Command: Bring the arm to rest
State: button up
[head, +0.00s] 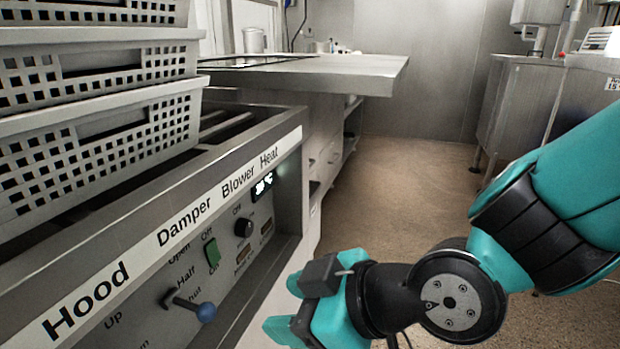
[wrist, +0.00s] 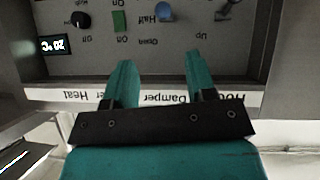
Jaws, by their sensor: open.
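My arm reaches in from the right in the head view, teal and black. My gripper (head: 281,307) is low in front of the control panel (head: 223,262), with its fingers pointing left toward it. In the wrist view my gripper (wrist: 162,75) has two teal fingers spread apart with nothing between them. The panel's labelled strip, seen upside down there, lies behind the fingers. I cannot tell the exact gap between fingertips and panel.
Stacked grey perforated baskets (head: 100,145) stand on the machine at the left. The panel carries a blue-tipped lever (head: 205,312), a green switch (head: 212,254) and a black knob (head: 243,227). A steel counter (head: 340,72) lies behind. The brown floor (head: 400,190) in the middle is clear.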

jog(key=s+d+r+m+g+h, duration=0.2)
jog(key=s+d+m+h, duration=0.15)
jog(key=d, duration=0.55)
jog(key=s+d+r+m+g+h, duration=0.1)
jog(key=s+d+m+g+h, duration=0.3)
jog(key=d, duration=0.5)
notch_tip(320, 180, up, 35)
jog(key=w+t+y+p, duration=0.1)
jog(key=p, duration=3.3)
jog(key=shift+w+a+f, duration=0.2)
jog(key=shift+a, duration=0.05)
jog(key=shift+m+y, duration=0.25)
